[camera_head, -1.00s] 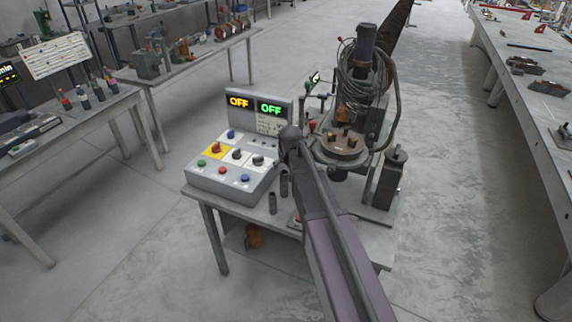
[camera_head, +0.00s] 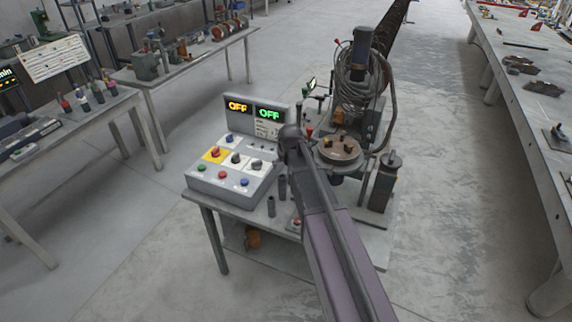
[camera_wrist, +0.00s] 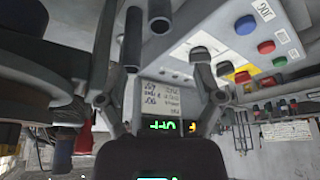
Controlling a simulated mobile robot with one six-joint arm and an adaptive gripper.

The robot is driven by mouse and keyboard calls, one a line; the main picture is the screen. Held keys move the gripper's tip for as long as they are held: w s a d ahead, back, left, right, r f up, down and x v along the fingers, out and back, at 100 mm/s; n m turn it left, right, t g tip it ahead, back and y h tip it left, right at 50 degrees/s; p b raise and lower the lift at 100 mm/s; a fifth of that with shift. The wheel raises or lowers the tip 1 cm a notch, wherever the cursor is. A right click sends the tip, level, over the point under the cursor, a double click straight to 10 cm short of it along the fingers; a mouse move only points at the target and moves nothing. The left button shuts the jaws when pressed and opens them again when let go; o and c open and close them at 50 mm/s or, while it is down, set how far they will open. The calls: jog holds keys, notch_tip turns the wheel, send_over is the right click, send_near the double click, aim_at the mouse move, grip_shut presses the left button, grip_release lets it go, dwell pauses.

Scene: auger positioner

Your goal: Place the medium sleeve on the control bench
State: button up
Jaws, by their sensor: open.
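The control bench (camera_head: 222,216) is a grey table with a control box on it. Two dark upright cylinders, likely sleeves, stand right of the box: a taller one (camera_head: 282,187) and a shorter one (camera_head: 271,206). They also show in the wrist view as a longer tube (camera_wrist: 133,38) and a shorter one (camera_wrist: 159,14). I cannot tell which is the medium sleeve. My gripper (camera_wrist: 160,78) is open, with nothing visible between its fingers. Its fingers are apart from the tubes in the picture. In the head view my arm hides the gripper and part of the bench.
The control box (camera_head: 226,176) has coloured buttons and two displays reading OFF. A positioner with a round table (camera_head: 338,148), coiled cables (camera_head: 355,75) and a dark post (camera_head: 387,180) stands at the right. Other workbenches (camera_head: 75,128) line the left; a long table (camera_head: 520,90) is at the right.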

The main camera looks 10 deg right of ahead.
jog(key=shift+s, duration=0.1)
dwell(0.3)
jog(key=s+f+g, duration=0.1)
jog(key=s+g, duration=0.3)
jog(key=s, duration=2)
jog(key=shift+a+f+g, duration=0.15)
jog(key=shift+f+g, duration=0.05)
jog(key=shift+g, duration=0.1)
jog(key=shift+w, duration=0.1)
